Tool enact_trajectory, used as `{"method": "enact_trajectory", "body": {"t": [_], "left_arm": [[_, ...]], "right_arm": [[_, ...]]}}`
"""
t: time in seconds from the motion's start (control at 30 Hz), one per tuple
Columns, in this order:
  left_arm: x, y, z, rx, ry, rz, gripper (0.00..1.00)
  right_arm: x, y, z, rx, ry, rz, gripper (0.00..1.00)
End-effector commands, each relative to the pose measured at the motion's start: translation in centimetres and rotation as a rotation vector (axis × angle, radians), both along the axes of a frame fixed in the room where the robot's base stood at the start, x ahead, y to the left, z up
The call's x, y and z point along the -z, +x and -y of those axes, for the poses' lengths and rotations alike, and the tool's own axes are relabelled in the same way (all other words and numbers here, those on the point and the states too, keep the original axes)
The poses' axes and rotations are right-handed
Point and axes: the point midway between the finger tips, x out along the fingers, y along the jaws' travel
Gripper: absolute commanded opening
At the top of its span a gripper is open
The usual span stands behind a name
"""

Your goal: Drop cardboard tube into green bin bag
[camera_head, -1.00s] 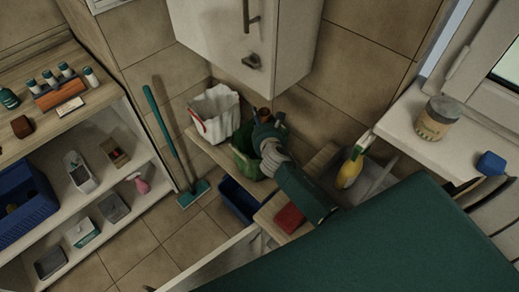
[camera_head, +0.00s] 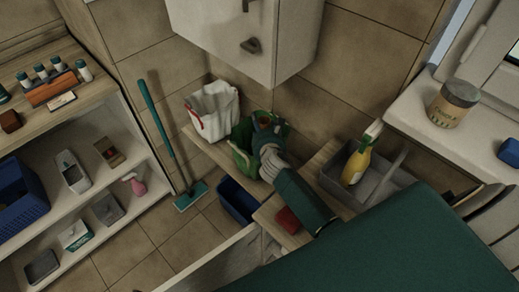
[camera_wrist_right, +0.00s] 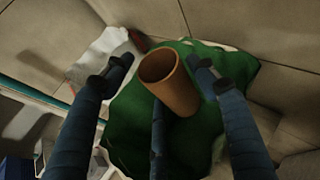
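The brown cardboard tube (camera_wrist_right: 172,84) shows in the right wrist view, tilted with its open end facing the camera. It lies in front of the green bin bag (camera_wrist_right: 130,125), between my spread fingers; how deep it sits in the bag I cannot tell. My right gripper (camera_wrist_right: 160,72) is open, with gaps between its outer fingertips and the tube. In the head view the green bin bag (camera_head: 241,160) stands on a wooden ledge, with my right gripper (camera_head: 266,126) at its mouth. The tube is not clearly visible there. My left gripper is not in view.
A white bag (camera_head: 214,110) stands left of the green one. A blue bin (camera_head: 238,200) is below, and a red item (camera_head: 287,220) lies by my arm. A grey caddy with a yellow bottle (camera_head: 356,166) is right. A cabinet (camera_head: 235,35) hangs above.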

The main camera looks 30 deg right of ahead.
Motion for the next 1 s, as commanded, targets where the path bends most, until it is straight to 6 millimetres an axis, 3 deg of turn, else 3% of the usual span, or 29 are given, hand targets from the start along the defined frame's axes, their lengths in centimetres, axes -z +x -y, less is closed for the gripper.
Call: {"method": "enact_trajectory", "body": {"t": [0.47,1.0], "left_arm": [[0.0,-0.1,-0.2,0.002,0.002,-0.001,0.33],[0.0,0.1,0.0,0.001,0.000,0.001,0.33]], "right_arm": [[-0.3,-0.7,-0.2,0.001,-0.002,0.001,0.73],[-3.9,-9.3,-2.9,0.000,0.000,-0.001,0.73]]}}
